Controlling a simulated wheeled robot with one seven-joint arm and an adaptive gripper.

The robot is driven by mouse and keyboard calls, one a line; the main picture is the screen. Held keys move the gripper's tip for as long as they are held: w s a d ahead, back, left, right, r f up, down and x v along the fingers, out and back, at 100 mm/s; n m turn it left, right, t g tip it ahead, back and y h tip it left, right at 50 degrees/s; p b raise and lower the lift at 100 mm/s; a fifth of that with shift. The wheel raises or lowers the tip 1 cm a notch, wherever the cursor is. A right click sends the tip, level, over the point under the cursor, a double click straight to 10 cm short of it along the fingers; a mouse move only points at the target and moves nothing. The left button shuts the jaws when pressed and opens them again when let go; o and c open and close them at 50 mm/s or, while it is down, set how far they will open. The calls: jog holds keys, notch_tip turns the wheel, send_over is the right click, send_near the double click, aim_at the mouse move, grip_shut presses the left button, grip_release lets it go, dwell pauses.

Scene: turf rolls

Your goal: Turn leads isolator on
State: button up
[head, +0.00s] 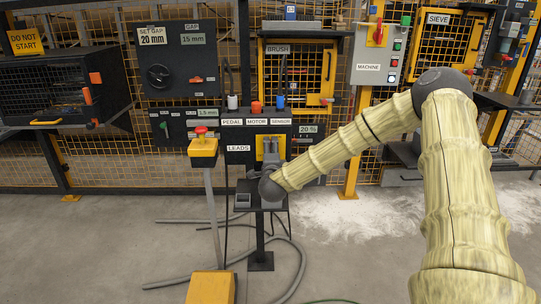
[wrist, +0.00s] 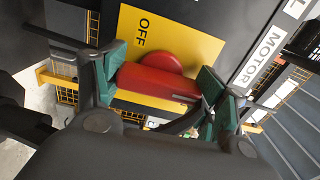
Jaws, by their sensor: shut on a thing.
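The leads isolator is a yellow plate (head: 262,147) on the dark box beside the LEADS label (head: 238,148) in the head view. In the wrist view its yellow plate (wrist: 190,45) fills the upper middle, with the word OFF printed on it. A red rotary handle (wrist: 155,82) stands out from the plate. My gripper (wrist: 160,87) is shut on this red handle, with a green fingertip at each end of the bar. In the head view my gripper (head: 270,165) covers the lower part of the isolator, and the handle is hidden there. No ON marking is visible.
PEDAL, MOTOR and SENSOR labels (head: 256,121) with coloured plugs sit just above the isolator. A yellow post with a red button (head: 203,150) stands close on the left. A small shelf (head: 245,193) is below. Hoses (head: 290,270) lie on the floor.

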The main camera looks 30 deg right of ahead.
jog(key=shift+d+f+m, duration=0.1)
jog(key=shift+m, duration=0.2)
jog(key=o, duration=1)
jog(key=shift+s, duration=0.1)
jog(key=v, duration=1.2)
